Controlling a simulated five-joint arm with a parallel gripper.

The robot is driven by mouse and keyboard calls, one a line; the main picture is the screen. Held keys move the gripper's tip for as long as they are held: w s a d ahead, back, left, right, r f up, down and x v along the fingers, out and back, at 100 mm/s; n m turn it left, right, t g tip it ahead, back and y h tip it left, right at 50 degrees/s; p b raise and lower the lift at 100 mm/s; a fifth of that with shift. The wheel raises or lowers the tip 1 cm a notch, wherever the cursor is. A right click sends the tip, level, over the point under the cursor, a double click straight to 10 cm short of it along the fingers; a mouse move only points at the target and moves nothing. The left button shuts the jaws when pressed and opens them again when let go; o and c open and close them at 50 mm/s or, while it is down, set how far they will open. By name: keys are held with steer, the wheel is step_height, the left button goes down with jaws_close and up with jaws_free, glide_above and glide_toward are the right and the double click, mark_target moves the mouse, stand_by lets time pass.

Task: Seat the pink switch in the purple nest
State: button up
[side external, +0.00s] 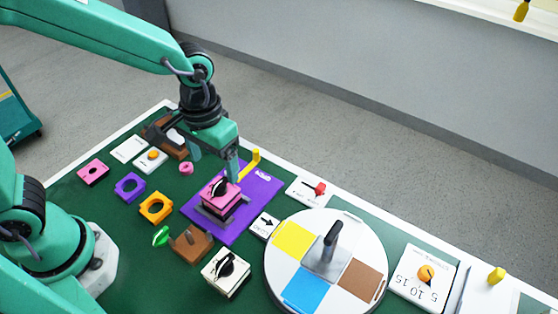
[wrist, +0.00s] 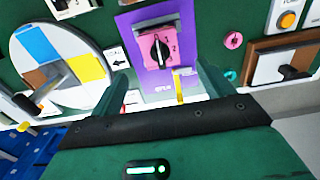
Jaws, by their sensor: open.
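The pink switch (side external: 219,191), a square block with a black knob on top, stands upright at the grey-walled nest on the purple plate (side external: 243,224). I cannot tell whether it is fully down in the nest. In the wrist view the pink switch (wrist: 146,50) shows from above over the purple plate (wrist: 128,20), with numbers beside its knob. My gripper (side external: 214,166) is open and empty, just behind and above the switch, its fingers apart from it. In the wrist view my gripper (wrist: 166,82) has its fingers spread wide, below the switch in the picture.
A yellow lever (side external: 250,163) stands at the plate's back edge. A round white turntable (side external: 337,222) with coloured sectors and a black handle stands to the right. A cream switch (side external: 225,285) and a brown block (side external: 192,245) are in front. Orange and purple rings lie left.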

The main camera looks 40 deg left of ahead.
steer(key=shift+r, duration=1.35)
steer(key=s+a+r+t, duration=0.2)
steer(key=s+a+r, duration=0.1)
steer(key=a, duration=0.4)
steer(key=s+a+r+t, duration=0.3)
steer(key=s+a+r, duration=0.1)
steer(key=a+r, duration=0.2)
steer(key=shift+a+t, duration=0.3)
steer(key=shift+a, duration=0.45)
